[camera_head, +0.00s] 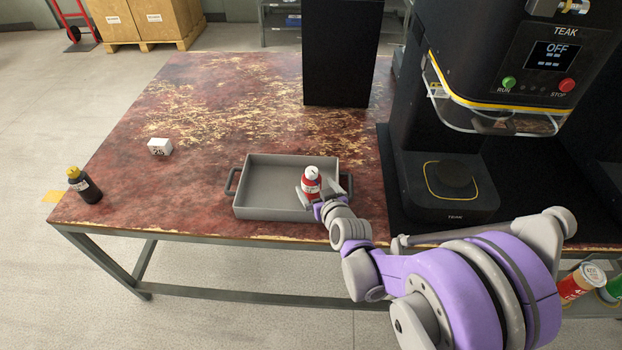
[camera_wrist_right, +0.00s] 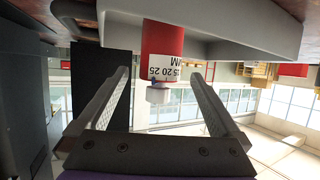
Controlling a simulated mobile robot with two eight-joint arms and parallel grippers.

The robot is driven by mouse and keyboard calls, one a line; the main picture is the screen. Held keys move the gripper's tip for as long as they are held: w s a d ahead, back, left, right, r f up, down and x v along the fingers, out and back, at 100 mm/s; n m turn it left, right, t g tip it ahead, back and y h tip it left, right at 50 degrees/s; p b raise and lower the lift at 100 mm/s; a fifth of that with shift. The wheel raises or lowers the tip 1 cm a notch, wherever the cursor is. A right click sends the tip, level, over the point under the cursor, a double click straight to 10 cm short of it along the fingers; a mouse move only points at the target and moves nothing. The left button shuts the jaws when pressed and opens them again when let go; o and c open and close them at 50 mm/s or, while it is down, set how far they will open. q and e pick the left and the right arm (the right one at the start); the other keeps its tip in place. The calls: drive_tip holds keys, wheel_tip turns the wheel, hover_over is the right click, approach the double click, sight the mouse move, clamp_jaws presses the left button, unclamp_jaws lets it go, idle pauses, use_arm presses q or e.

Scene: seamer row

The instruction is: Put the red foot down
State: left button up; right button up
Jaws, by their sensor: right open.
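The red foot (camera_head: 311,184) is a small red cylinder with a white marked band and a pale tip. It stands upright inside the grey tray (camera_head: 262,208), towards its right end. In the right wrist view, which is upside down, the red foot (camera_wrist_right: 163,38) meets the tray (camera_wrist_right: 255,25). My right gripper (camera_head: 314,198) is open at the foot, with the arm reaching in over the tray's near right corner. In the right wrist view the two fingers (camera_wrist_right: 160,80) stand apart, with clear gaps beside the foot's narrow tip. My left gripper is out of view.
A white marked block (camera_head: 160,147) and a dark bottle with a yellow cap (camera_head: 85,186) are on the worn table (camera_head: 130,195) at left. A black box (camera_head: 342,60) stands behind the tray. The seamer (camera_head: 450,150), its display reading OFF, is at right.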

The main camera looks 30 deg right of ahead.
drive_tip(key=v, duration=0.4)
drive_tip(key=shift+s+a+r, duration=0.1)
drive_tip(key=s+a+f+n+g+y, duration=0.1)
drive_tip(key=s+a+g, duration=0.3)
drive_tip(key=s, duration=0.6)
drive_tip(key=s+a+g+y, duration=0.1)
drive_tip(key=s+a+g, duration=0.3)
drive_tip(key=s, duration=0.7)
drive_tip(key=shift+a+f+n, duration=0.35)
drive_tip(key=shift+a+n, duration=0.05)
drive_tip(key=shift+a, duration=0.75)
